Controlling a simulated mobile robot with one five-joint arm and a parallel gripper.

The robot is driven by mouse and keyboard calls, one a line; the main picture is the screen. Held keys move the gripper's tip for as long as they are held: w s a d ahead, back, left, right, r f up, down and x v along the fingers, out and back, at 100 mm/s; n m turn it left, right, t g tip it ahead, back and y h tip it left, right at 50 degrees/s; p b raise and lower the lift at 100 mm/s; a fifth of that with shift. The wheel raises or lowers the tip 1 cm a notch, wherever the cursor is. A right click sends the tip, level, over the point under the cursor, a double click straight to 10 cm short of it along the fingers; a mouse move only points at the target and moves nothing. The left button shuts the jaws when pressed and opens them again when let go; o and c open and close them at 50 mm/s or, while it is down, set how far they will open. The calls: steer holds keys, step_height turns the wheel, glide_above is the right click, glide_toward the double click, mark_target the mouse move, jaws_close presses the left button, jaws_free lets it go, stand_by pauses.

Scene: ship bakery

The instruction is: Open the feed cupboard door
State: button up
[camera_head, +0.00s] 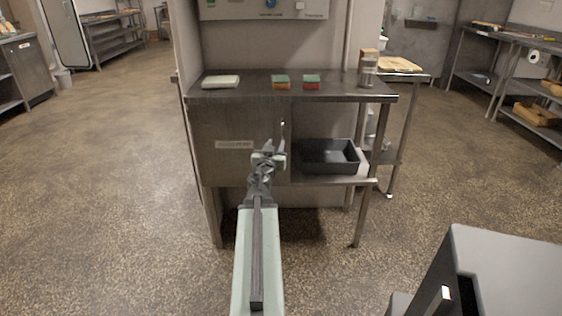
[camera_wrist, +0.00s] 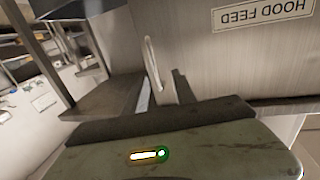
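The feed cupboard door (camera_head: 222,165) is a grey metal front under the left half of the steel table. It looks closed. Its label (camera_wrist: 262,13) reads "HOOD FEED" upside down in the wrist view. A slim upright bar handle (camera_wrist: 152,62) is near the door edge away from the label; its top shows in the head view (camera_head: 283,128). My gripper (camera_head: 269,153) is in front of the door near the handle. In the wrist view its fingers (camera_wrist: 163,88) are apart, with the handle's near end seen between them. Contact cannot be told.
A dark bin (camera_head: 330,156) sits on the open shelf right of the door. The floor left of the table is clear. A grey box (camera_head: 505,270) stands at front right.

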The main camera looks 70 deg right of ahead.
mark_target(282, 137)
steer(key=d, duration=0.8)
steer(key=shift+w+d+f, duration=0.1)
steer(key=shift+f, duration=0.1)
jaws_close()
steer(key=shift+s, duration=0.25)
stand_by(0.9)
